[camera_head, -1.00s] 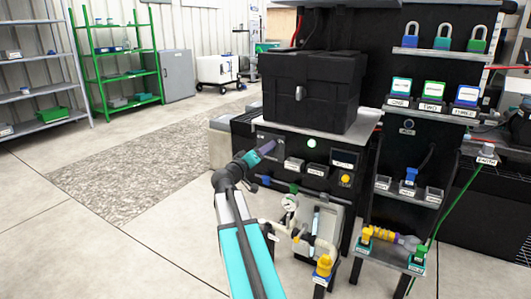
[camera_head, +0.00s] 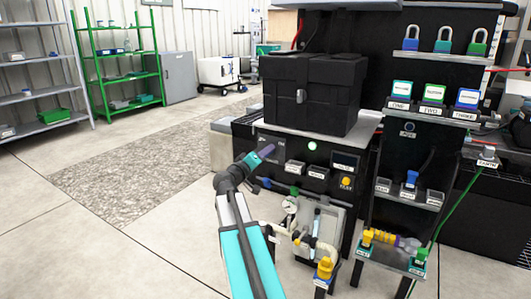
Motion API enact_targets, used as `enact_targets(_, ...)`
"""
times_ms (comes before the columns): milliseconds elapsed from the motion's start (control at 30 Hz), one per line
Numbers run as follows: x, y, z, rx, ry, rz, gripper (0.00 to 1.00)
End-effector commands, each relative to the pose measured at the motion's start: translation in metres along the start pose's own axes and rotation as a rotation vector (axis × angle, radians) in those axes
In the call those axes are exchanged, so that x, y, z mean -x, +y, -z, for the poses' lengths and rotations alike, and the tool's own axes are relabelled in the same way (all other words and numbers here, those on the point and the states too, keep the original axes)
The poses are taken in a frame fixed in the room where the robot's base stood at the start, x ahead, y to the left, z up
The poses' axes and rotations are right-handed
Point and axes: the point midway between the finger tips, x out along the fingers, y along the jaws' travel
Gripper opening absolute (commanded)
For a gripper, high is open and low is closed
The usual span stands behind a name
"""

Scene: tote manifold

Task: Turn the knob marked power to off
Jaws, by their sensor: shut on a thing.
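My gripper (camera_head: 268,149) is at the left end of the black front panel (camera_head: 268,140), below the large black box. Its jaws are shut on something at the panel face. The power knob itself is hidden behind the gripper, and its marking and pointer cannot be read. A small green light (camera_head: 312,145) glows on the panel to the right of my gripper.
The black box (camera_head: 310,90) stands right above the panel. Labelled blocks (camera_head: 295,167) and a yellow button (camera_head: 346,183) sit right of my gripper. A gauge and pipes (camera_head: 300,225) lie below. The floor to the left is clear.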

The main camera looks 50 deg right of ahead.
Motion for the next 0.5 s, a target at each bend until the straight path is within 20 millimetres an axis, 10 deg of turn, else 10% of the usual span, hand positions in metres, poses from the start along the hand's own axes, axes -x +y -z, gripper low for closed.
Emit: enact_targets(500, 0.0036, -0.0049, 0.0008, 0.379, 0.0, 0.008, 0.14)
